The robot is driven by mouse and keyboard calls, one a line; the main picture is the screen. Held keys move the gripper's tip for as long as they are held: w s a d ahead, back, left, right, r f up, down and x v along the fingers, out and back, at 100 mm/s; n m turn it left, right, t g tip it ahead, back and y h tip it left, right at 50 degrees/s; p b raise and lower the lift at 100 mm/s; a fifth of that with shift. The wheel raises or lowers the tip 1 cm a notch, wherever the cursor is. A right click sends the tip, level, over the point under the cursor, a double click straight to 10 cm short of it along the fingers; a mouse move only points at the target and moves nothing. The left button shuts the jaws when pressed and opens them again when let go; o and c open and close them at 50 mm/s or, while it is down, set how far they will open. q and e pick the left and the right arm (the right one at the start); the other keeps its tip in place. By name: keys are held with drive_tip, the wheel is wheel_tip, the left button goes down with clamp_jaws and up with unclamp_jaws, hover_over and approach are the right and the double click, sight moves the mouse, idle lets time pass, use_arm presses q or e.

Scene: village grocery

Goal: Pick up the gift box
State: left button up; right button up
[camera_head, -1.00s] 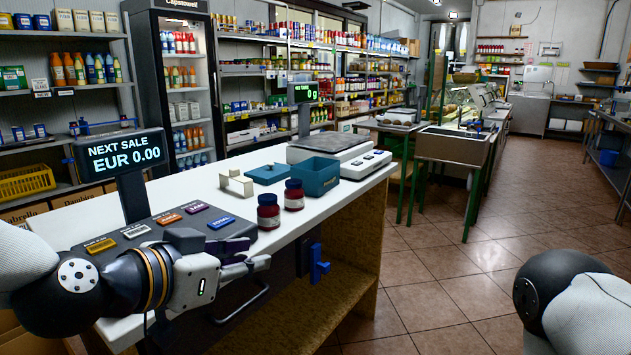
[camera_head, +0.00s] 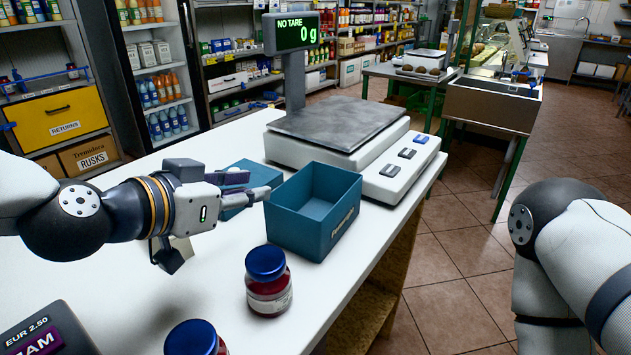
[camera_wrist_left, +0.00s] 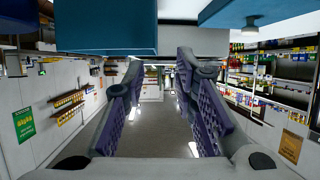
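The gift box is an open teal box (camera_head: 322,228), standing on the white counter in front of the scale. Its teal lid (camera_head: 262,172) lies left of it, partly hidden behind my left gripper. My left gripper (camera_head: 258,187) is open and empty, its fingers pointing right, just left of the box and in front of the lid. In the left wrist view the fingers (camera_wrist_left: 157,70) stand apart, with a teal block (camera_wrist_left: 92,38) at upper left and another teal piece (camera_wrist_left: 250,10) at upper right. My right arm is at the right edge; its gripper is out of view.
A scale (camera_head: 345,130) with a display (camera_head: 291,33) stands behind the box. Two dark red jars with blue lids, one whole (camera_head: 268,282) and one cut off (camera_head: 195,340), stand in front. The counter centre is clear.

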sight(291, 183)
use_arm(q)
drive_tip(key=shift+w+d+f+b, duration=0.7)
drive_tip(key=shift+w+d+f, duration=0.35)
drive_tip(key=shift+w+d, duration=0.15)
drive_tip(key=x, duration=0.3)
drive_tip(key=b+x, duration=0.1)
drive_tip(key=x, duration=0.2)
drive_tip(key=shift+w+d+r, duration=0.1)
drive_tip(key=shift+w+r, duration=0.05)
drive_tip(key=shift+w, duration=0.2)
drive_tip(key=shift+w+d, duration=0.2)
drive_tip(key=shift+w, duration=0.1)
drive_tip(key=shift+r, duration=0.1)
clamp_jaws()
use_arm(e)
drive_tip(key=shift+g, duration=0.6)
drive_tip(key=s+f, duration=0.1)
drive_tip(key=s, duration=0.1)
drive_tip(key=s+f, duration=0.2)
